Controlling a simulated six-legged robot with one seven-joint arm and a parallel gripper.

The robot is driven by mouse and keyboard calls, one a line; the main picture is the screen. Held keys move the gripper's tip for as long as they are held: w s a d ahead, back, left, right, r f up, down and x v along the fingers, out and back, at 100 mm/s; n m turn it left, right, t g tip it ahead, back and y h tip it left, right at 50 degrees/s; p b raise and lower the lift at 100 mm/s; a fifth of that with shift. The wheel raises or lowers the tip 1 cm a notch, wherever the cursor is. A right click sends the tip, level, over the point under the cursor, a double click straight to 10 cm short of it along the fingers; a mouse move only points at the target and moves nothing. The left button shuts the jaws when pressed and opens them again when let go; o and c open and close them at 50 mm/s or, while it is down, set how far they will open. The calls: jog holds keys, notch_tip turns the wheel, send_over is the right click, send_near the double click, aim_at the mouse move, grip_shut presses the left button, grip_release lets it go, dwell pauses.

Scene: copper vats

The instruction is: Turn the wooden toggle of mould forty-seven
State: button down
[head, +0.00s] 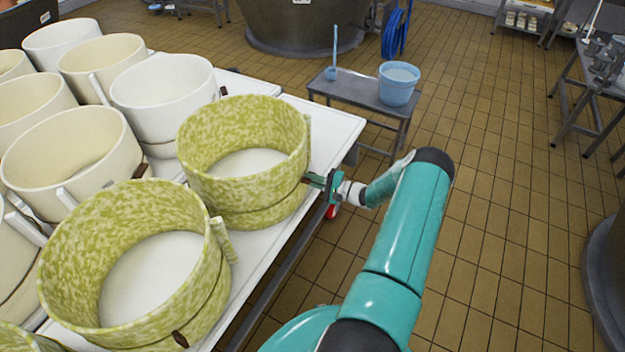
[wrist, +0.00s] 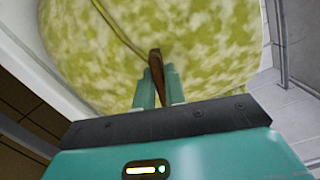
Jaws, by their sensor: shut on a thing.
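A green-and-cream mottled round mould (head: 243,165) stands on the white table near its right edge in the head view. Its side fills much of the wrist view (wrist: 205,50), with a cord running over it. My gripper (head: 318,181) is at the right side of this mould. In the wrist view my gripper (wrist: 158,85) is shut on a brown wooden toggle (wrist: 155,62), whose tip sticks out beyond the fingers. The toggle stands close against the mould wall. No number can be read on the mould.
A second mottled mould (head: 135,265) with its own brown toggle (head: 180,339) stands nearer. Several cream moulds (head: 70,150) crowd the table's left. A low bench (head: 350,92) with a blue bucket (head: 398,85) stands behind. Tiled floor (head: 500,210) is clear to the right.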

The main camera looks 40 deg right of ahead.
jog(key=n, duration=0.3)
jog(key=shift+f, duration=0.1)
jog(key=shift+n, duration=0.5)
jog(key=c, duration=1.5)
grip_release()
jog(key=shift+o, duration=0.2)
jog(key=v, duration=1.3)
jog(key=shift+s, duration=0.35)
jog(key=shift+d, duration=0.15)
